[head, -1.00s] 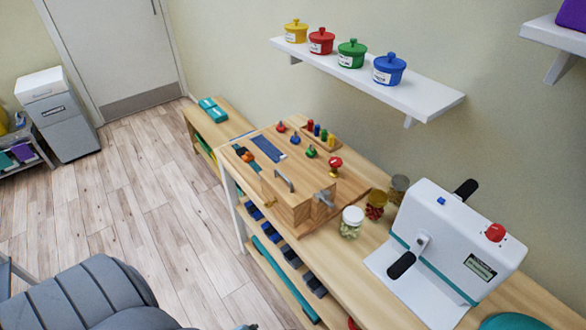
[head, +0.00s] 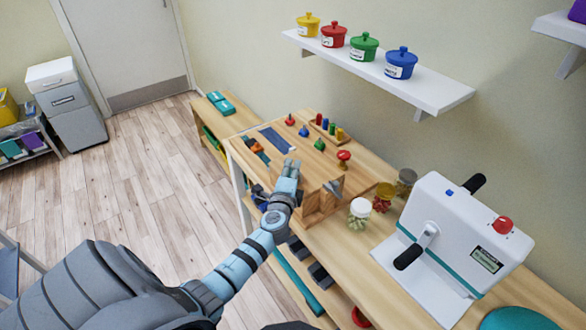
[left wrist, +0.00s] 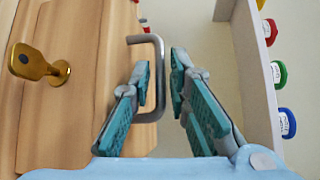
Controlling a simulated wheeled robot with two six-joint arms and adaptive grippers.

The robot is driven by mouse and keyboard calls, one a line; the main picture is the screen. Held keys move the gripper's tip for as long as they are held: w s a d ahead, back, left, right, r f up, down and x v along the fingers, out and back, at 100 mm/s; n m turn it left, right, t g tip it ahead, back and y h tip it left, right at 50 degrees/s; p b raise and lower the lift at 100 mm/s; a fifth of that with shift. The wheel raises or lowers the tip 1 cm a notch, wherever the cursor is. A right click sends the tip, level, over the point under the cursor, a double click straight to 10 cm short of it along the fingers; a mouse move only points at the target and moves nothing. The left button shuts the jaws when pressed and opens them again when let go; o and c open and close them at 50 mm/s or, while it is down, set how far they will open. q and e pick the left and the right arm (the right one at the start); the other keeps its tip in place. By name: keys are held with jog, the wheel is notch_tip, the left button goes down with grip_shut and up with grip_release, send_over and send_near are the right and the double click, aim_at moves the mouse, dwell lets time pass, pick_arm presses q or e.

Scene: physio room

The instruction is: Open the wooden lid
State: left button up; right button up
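The wooden lid (head: 311,188) tops a light wooden box (head: 318,208) on the activity board; my left gripper hides much of it in the head view. In the left wrist view, a grey U-shaped handle (left wrist: 159,80) stands out from the wooden face (left wrist: 112,70). A brass key-like knob (left wrist: 42,66) is at the left there. My left gripper (head: 291,167) is over the box. In the left wrist view its teal-padded fingers (left wrist: 162,72) are apart, with the handle's bar seen between them; contact cannot be told. My right gripper is not in view.
Lidded jars (head: 359,213) and a white machine (head: 450,240) with a black handle stand right of the box. A white shelf (head: 430,95) with coloured pots is on the wall above. Small coloured pieces (head: 319,144) stand behind the box.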

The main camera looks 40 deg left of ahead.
pick_arm(q)
jog(key=shift+x, duration=0.95)
grip_shut()
jog(key=shift+d, duration=0.1)
